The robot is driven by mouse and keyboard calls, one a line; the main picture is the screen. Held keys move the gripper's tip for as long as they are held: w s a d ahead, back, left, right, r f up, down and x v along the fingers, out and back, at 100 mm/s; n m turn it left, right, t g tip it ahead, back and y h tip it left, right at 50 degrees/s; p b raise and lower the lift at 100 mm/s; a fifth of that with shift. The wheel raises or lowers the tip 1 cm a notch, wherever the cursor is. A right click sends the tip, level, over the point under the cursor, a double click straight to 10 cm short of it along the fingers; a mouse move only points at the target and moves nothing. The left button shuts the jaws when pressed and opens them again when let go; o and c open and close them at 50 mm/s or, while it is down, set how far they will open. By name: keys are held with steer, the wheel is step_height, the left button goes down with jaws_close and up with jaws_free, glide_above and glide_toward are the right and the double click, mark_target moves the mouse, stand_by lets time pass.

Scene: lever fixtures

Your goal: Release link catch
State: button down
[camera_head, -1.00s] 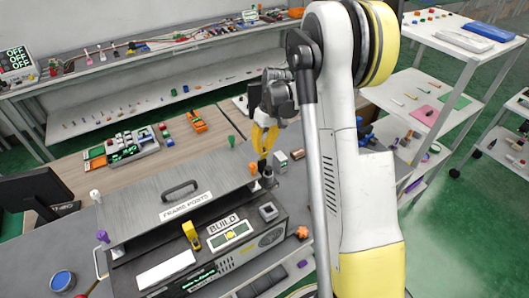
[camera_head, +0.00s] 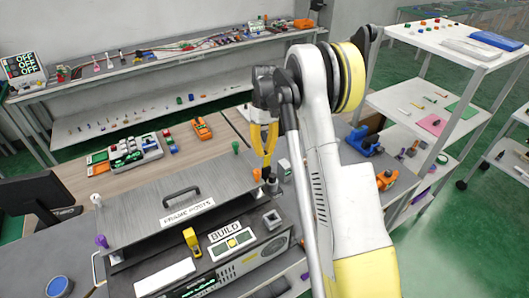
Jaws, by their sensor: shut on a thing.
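The grey machine labelled FRAME PORTS (camera_head: 150,213) stands on the bench, with a black handle on its lid. At the right end of the lid are an orange knob (camera_head: 257,175) and a small dark catch (camera_head: 273,187). My gripper (camera_head: 267,173) points down with its yellow fingers close together at this catch, just right of the orange knob. The fingers are shut on the top of the catch, though the exact contact is small and partly hidden. A yellow lever (camera_head: 192,242) and the BUILD panel (camera_head: 232,242) are on the machine's front.
A purple knob (camera_head: 101,241) and a white knob (camera_head: 96,200) stand at the left, and a green one (camera_head: 235,147) behind the lid. A small grey-white block (camera_head: 284,169) sits close right of the gripper. Blue and orange fixtures (camera_head: 365,142) are farther right.

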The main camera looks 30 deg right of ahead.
steer(key=c, duration=1.5)
jaws_free()
steer(key=shift+o, duration=0.2)
steer(key=v, duration=1.2)
